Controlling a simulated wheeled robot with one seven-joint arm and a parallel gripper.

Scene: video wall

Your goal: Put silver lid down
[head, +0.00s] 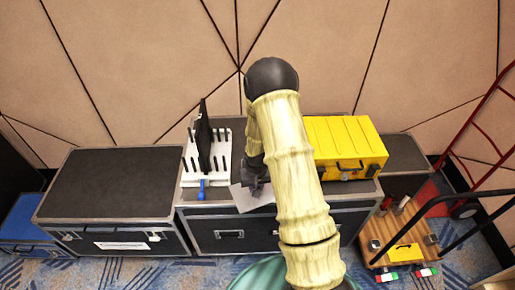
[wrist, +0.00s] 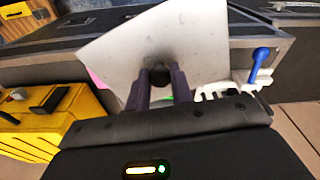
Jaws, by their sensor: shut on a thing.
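The silver lid (wrist: 185,38) is a flat, light grey plate with a dark round knob. My gripper (wrist: 160,78) is shut on the knob, and the plate spreads out beyond the fingers in the wrist view. In the head view the lid (head: 254,198) shows as a pale patch over the front part of the middle black case. My gripper (head: 257,180) is just behind it, partly hidden by my arm. I cannot tell whether the lid touches the case top.
A white pegged rack (head: 222,158) with a black upright piece stands left of the lid, with a blue handle (head: 201,190) at its front. A yellow toolbox (head: 347,146) stands right. The left black case (head: 110,180) has a clear top.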

